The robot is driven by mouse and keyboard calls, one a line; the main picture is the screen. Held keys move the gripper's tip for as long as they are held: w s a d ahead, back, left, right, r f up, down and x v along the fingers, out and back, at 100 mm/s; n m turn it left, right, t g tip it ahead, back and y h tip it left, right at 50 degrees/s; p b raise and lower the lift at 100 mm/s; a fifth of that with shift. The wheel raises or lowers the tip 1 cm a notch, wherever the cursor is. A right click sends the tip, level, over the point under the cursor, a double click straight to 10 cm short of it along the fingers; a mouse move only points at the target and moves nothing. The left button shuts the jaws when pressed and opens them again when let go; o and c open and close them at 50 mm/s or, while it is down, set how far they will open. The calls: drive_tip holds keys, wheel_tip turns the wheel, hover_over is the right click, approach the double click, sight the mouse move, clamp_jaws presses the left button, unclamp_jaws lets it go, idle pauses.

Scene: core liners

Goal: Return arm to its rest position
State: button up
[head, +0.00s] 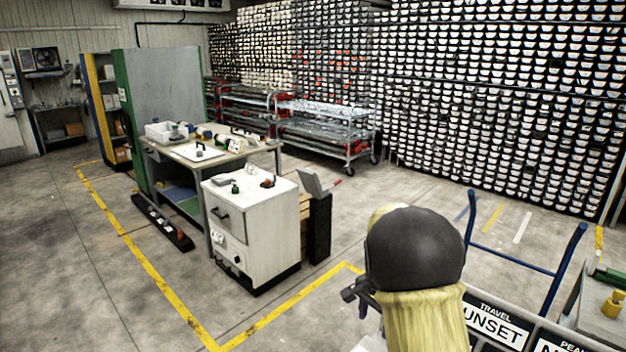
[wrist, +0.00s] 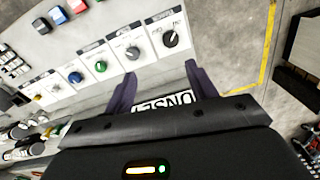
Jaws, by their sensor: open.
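My arm, with a black rounded joint and a yellow link, rises in the lower right middle of the head view. My gripper (wrist: 160,72) shows in the wrist view with its two dark purple fingers apart and nothing between the tips. In the head view only a small dark part beside the arm may belong to it; the rest is hidden. Beyond the fingers in the wrist view is a light panel (wrist: 92,42) with several knobs, including a black one (wrist: 170,39) and a blue one (wrist: 74,77).
A white cabinet (head: 256,232) and a workbench (head: 215,152) stand left of my arm. A blue tubular frame (head: 520,262) stands to the right, behind a sign reading "UNSET" (head: 495,328). A cart (head: 330,135) stands farther back. Open floor lies left of the yellow line.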

drive_tip(key=s+r+n+t, duration=0.1)
drive_tip(key=s+n, duration=0.9)
drive_tip(key=s, duration=1)
drive_tip(key=shift+a+r+n+t, duration=0.3)
drive_tip(key=shift+a+r+t, duration=0.05)
drive_tip(key=shift+t, duration=0.25)
drive_tip(key=shift+d, duration=0.1)
